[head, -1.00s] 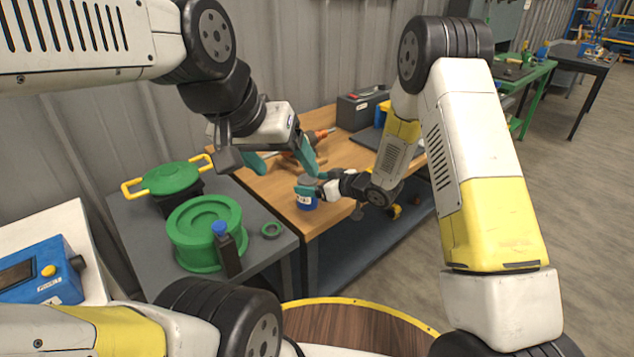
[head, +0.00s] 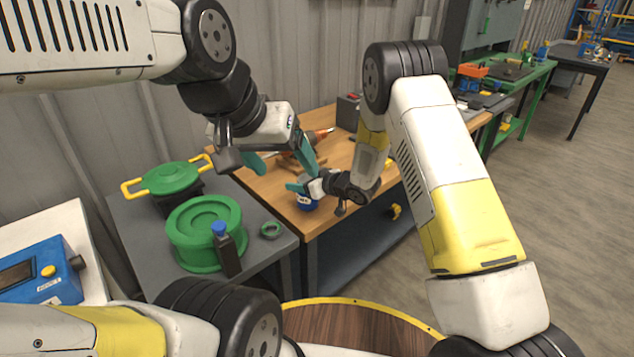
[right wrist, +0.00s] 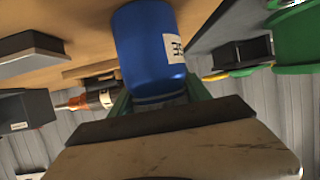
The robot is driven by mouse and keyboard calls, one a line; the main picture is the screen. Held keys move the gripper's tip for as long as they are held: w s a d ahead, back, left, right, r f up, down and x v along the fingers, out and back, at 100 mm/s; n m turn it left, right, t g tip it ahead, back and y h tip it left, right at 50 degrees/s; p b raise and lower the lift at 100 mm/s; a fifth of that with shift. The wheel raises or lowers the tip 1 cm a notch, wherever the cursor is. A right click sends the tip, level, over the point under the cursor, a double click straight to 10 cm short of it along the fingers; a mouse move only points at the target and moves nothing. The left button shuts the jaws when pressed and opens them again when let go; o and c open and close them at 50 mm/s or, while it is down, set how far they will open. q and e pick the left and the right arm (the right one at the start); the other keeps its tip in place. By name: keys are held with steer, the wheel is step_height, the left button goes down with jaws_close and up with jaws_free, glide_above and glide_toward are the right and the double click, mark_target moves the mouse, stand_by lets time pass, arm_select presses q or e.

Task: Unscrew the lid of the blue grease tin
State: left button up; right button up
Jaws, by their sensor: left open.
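The blue grease tin (head: 306,203) stands upright on the wooden workbench, near its front left corner. In the right wrist view the tin (right wrist: 148,45) appears upside down, with a pale label on its blue side. Its greyish lid (right wrist: 160,98) is at the near end, partly hidden by my gripper. My right gripper (head: 304,185) is at the top of the tin, with green fingers on either side of the lid; whether they press on it I cannot tell. My left gripper (head: 281,158) is open and empty, above the bench behind and left of the tin.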

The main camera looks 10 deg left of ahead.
jaws_close()
steer(key=shift+r, duration=0.2)
steer(key=shift+r, duration=0.6)
step_height(320, 180, up, 2)
steer(key=shift+w+r, duration=0.1)
steer(key=shift+r, duration=0.05)
steer(key=s+d, duration=0.3)
steer(key=d, duration=0.4)
steer(key=s+d+r, duration=0.1)
steer(key=s+d, duration=0.1)
steer(key=d, duration=0.6)
steer(key=shift+s, duration=0.4)
steer(key=shift+r, duration=0.1)
steer(key=o, duration=0.6)
jaws_free()
jaws_close()
